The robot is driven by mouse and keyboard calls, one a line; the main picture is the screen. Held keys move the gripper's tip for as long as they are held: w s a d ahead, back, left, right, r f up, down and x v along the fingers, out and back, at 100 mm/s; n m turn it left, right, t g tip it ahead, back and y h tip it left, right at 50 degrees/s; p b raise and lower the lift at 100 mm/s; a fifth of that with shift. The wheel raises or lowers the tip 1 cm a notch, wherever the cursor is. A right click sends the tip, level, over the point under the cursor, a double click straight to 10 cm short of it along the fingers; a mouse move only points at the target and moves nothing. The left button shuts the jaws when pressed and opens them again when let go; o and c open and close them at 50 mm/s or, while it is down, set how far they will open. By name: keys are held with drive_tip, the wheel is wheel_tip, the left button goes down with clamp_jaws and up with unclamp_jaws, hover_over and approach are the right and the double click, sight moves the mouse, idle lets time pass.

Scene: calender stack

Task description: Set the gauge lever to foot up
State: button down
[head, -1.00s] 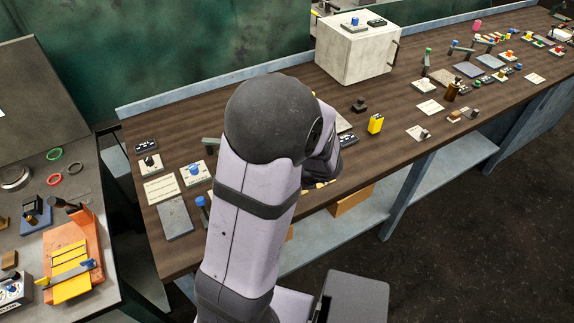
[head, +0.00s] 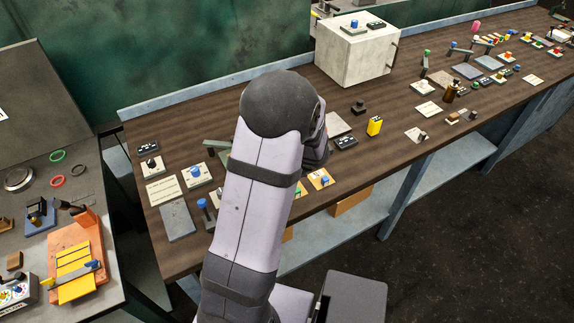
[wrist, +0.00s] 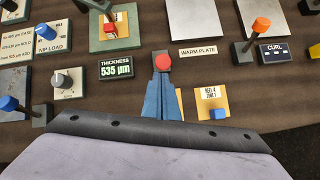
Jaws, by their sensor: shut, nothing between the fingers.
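In the wrist view my gripper (wrist: 163,78) is shut and empty, its blue-grey fingers pointing up the picture. A round red knob (wrist: 163,63) is seen end-on at the fingertips; I cannot tell whether they touch it. It looks like a lever's end, and its shaft and foot are hidden. The thickness readout (wrist: 116,67) stands left of it and shows 535 µm. Above the readout is an orange plate (wrist: 128,18) with a red block (wrist: 110,28) and a dark grey bar (wrist: 97,4) beside it. In the head view my arm hides the gripper and the knob.
Nearby in the wrist view are a warm plate label (wrist: 198,52), an orange plate with a blue button (wrist: 218,114), an orange-topped lever (wrist: 260,27), a nip load knob (wrist: 46,31) and a blue-topped lever (wrist: 10,103). A white box (head: 352,52) stands at the bench's back.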

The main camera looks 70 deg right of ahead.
drive_tip(key=shift+d+r, duration=0.1)
drive_tip(key=shift+r, duration=0.05)
drive_tip(key=w+d+r+p, duration=0.2)
drive_tip(key=w+d+p, duration=0.2)
drive_tip(key=w+d, duration=0.1)
drive_tip(key=shift+w+r, duration=0.15)
drive_tip(key=shift+r, duration=0.15)
idle(0.5)
drive_tip(key=shift+w+d+r, duration=0.1)
drive_tip(key=shift+w+r, duration=0.05)
drive_tip(key=shift+w, duration=0.05)
idle(0.3)
drive_tip(key=shift+s, duration=0.15)
drive_tip(key=a+r+p, duration=0.2)
drive_tip(key=a+r, duration=0.1)
drive_tip(key=r, duration=0.7)
drive_tip(key=shift+s+r+p, duration=0.25)
drive_tip(key=shift+r+p, duration=0.1)
drive_tip(key=shift+r, duration=0.05)
